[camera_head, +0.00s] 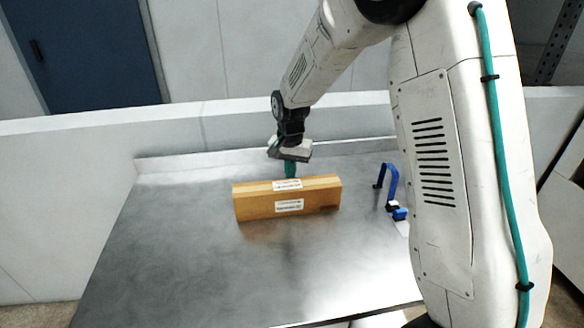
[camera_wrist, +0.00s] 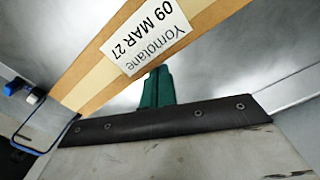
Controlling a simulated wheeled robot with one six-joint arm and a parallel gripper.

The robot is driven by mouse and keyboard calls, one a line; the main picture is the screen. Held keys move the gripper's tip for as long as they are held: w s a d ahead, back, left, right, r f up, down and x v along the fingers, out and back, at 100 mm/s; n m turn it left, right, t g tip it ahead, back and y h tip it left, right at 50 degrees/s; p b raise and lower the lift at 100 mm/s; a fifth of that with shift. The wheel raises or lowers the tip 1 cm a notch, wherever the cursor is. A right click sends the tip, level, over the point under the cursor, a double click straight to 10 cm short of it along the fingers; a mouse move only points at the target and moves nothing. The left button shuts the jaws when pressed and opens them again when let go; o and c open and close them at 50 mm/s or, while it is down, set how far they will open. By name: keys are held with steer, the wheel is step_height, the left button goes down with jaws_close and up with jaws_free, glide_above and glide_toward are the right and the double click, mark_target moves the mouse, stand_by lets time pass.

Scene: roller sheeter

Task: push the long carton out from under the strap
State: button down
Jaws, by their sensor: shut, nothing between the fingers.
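The long brown carton (camera_head: 262,207) stands on the steel table, with tape along its top and white labels. It fills a diagonal band in the wrist view (camera_wrist: 100,82). A blue hoop (camera_head: 391,180), the only strap-like thing I see, stands at the table's right side. The carton lies left of it with a gap between them, not under it. The hoop also shows at the left of the wrist view (camera_wrist: 40,122). My gripper (camera_head: 291,170) points down at the carton's far long side, its teal fingers (camera_wrist: 157,88) shut and empty. I cannot tell whether they touch the carton.
The steel table (camera_head: 180,255) is bare in front and to the left of the carton. A low raised lip (camera_head: 200,160) runs along its back edge, before a pale wall. A small blue block (camera_head: 399,213) sits at the hoop's near foot.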

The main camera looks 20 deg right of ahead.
steer(key=shift+s+a, duration=0.1)
steer(key=s+a, duration=0.2)
steer(key=s, duration=0.2)
steer(key=s+a, duration=0.3)
steer(key=s, duration=0.1)
steer(key=s+a, duration=0.3)
steer(key=shift+s+a, duration=0.25)
steer(key=shift+s, duration=0.15)
step_height(320, 180, up, 8)
steer(key=s+d+r+n, duration=0.2)
steer(key=s+d+r, duration=0.1)
steer(key=s, duration=0.5)
steer(key=s+d+r+n+t, duration=0.1)
steer(key=s+d+r+n, duration=0.1)
steer(key=s, duration=0.6)
steer(key=s+d+r+n, duration=0.3)
steer(key=s+d+r, duration=0.2)
steer(key=s, duration=0.3)
steer(key=shift+s+d, duration=0.25)
steer(key=shift+s, duration=0.1)
